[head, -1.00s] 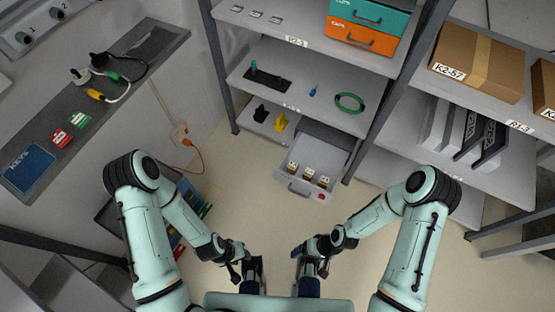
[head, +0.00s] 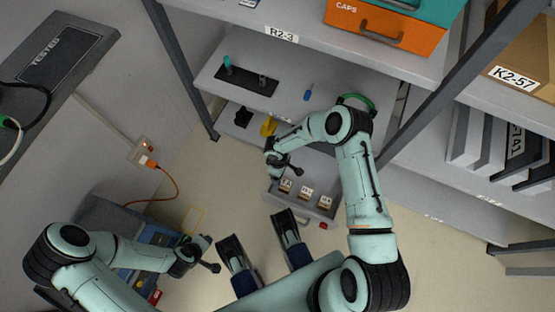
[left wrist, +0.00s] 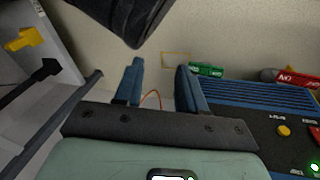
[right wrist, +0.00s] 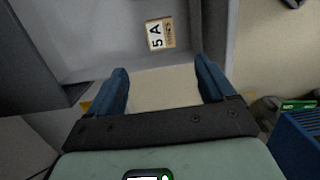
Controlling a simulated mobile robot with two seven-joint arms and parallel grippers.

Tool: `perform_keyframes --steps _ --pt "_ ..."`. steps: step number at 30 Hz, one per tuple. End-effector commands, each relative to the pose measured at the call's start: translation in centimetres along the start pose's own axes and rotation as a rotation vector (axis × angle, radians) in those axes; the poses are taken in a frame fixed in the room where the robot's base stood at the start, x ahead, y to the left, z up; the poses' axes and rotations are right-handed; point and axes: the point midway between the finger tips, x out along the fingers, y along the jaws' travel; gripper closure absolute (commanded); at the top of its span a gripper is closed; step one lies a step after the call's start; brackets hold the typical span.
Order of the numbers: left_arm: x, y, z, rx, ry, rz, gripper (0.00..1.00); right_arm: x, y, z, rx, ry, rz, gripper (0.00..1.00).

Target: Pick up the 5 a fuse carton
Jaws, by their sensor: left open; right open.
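An open grey drawer (head: 275,196) under the shelves holds three small cartons with white-and-brown tops, the left one (head: 285,186), the middle one (head: 306,193) and the right one (head: 326,202). Their print is too small to read in the head view. In the right wrist view, the 5 A fuse carton (right wrist: 160,34) stands inside the drawer, beyond the fingertips. My right gripper (right wrist: 163,76) is open and empty; in the head view it is over the drawer's back left part (head: 287,163). My left gripper (left wrist: 160,72) is open and empty, low at the left, away from the drawer.
A blue equipment box (left wrist: 270,110) with red and green items stands by the left arm. An orange cable (head: 172,182) hangs from a wall socket (head: 143,152). Shelf boards (head: 215,75) and a post (head: 183,70) stand around the drawer. Floor in front is partly free.

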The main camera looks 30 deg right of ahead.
Motion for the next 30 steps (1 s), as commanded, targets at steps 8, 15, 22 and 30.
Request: perform_keyframes --steps 8,15,22,30 --pt "1.7 -1.9 2.2 -0.019 -0.07 -0.033 0.6 4.7 0.1 0.0 -0.001 -0.003 0.001 0.17" --pt "2.7 -3.3 4.1 -0.034 -0.129 -0.059 0.6 7.9 0.1 0.0 -0.001 -0.002 0.003 0.17" --pt "3.3 -4.2 5.2 -0.045 -0.166 -0.076 0.6 9.9 -0.1 0.4 0.0 -0.002 0.0 0.17" --pt "4.1 -5.9 7.7 -0.068 -0.244 -0.11 0.6 13.2 -0.2 0.7 -0.001 -0.001 0.002 0.17"
